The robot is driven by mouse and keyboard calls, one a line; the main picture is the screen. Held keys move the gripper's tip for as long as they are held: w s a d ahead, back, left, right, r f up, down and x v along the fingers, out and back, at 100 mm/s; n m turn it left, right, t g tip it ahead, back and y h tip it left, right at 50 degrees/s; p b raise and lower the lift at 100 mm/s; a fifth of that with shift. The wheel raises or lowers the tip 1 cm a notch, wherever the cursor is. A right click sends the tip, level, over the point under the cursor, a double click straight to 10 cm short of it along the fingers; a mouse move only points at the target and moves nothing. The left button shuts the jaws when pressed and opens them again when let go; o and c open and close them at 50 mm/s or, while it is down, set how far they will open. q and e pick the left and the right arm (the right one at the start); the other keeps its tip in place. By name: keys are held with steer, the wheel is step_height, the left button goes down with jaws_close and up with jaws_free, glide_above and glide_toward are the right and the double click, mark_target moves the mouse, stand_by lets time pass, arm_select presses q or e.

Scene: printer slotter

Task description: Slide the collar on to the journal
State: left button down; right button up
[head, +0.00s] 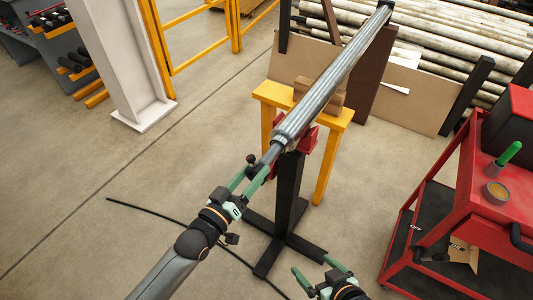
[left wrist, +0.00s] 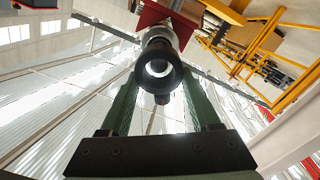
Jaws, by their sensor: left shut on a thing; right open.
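The long grey ribbed roller (head: 335,75) lies on a stand, sloping from the far upper right toward me. Its narrow near end, the journal (head: 271,153), points at my left gripper (head: 260,166). That gripper is shut on a dark ring, the collar (left wrist: 158,88), held between its green fingers at the journal's end. In the left wrist view the collar lines up roughly with the roller behind it, with a bright round patch in its bore. I cannot tell how far the collar is around the journal. My right gripper (head: 315,269) is open and empty, low at the bottom.
A black post stand with a red head (head: 308,138) bears the roller's near end. A yellow trestle (head: 336,124) stands behind it. A red cart (head: 468,205) with a green-handled tool is at the right. A black cable (head: 150,209) lies on the floor. Open floor is at the left.

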mark_target(271, 151)
arm_select(q)
steer(key=m, duration=0.2)
steer(key=m+p, duration=0.1)
steer(key=m, duration=0.1)
steer(key=shift+d+r, duration=0.15)
steer(key=shift+r, duration=0.15)
steer(key=shift+s+m+p, duration=0.1)
steer(key=shift+m+p, duration=0.35)
steer(key=shift+m, duration=0.45)
steer(key=shift+b+x, duration=1.9)
steer(key=shift+x, duration=2.15)
steer(key=shift+c, duration=0.2)
jaws_free()
